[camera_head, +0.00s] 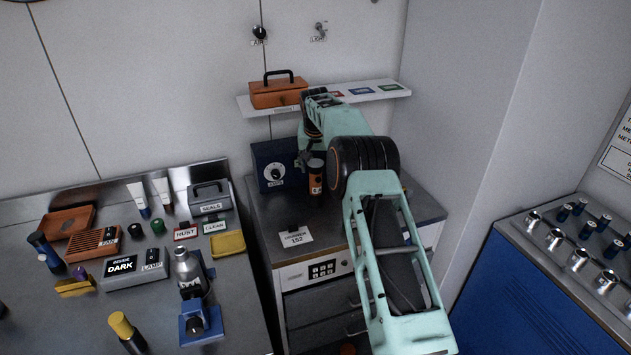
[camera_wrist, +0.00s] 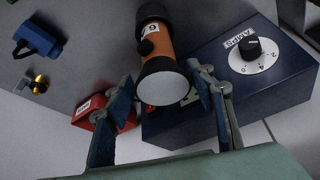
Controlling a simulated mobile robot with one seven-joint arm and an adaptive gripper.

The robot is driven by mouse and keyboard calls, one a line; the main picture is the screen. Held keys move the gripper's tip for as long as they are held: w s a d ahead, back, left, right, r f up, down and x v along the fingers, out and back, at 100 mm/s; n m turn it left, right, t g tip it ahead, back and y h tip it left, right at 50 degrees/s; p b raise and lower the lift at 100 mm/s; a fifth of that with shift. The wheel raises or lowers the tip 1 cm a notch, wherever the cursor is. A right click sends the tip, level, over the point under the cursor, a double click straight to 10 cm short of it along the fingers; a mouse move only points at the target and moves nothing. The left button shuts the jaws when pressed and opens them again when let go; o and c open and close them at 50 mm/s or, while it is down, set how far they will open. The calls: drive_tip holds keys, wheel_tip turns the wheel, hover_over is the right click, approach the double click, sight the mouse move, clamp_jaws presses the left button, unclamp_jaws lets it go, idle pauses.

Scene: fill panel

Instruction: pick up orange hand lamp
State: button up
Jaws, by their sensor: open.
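The orange hand lamp (camera_head: 316,180) stands upright on the grey cabinet top, below the wall shelf. In the wrist view the lamp (camera_wrist: 158,45) has an orange body with a black end, a black knob, a white label and a pale round lens face. My gripper (camera_wrist: 163,92) is open, with one finger on each side of the lens end. The lamp lies between and beyond the fingertips, and I cannot tell whether they touch it. In the head view my gripper (camera_head: 305,158) is small and partly hidden beside the lamp.
A dark blue box (camera_wrist: 270,85) with an AMPS dial is close on the right in the wrist view; it stands left of the lamp in the head view (camera_head: 268,164). A small red block (camera_wrist: 95,112) is near the left finger. The shelf (camera_head: 365,92) overhangs behind.

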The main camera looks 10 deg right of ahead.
drive_tip(key=shift+p+x, duration=1.05)
drive_tip(key=shift+x, duration=1.5)
drive_tip(key=shift+s+a, duration=0.15)
clamp_jaws()
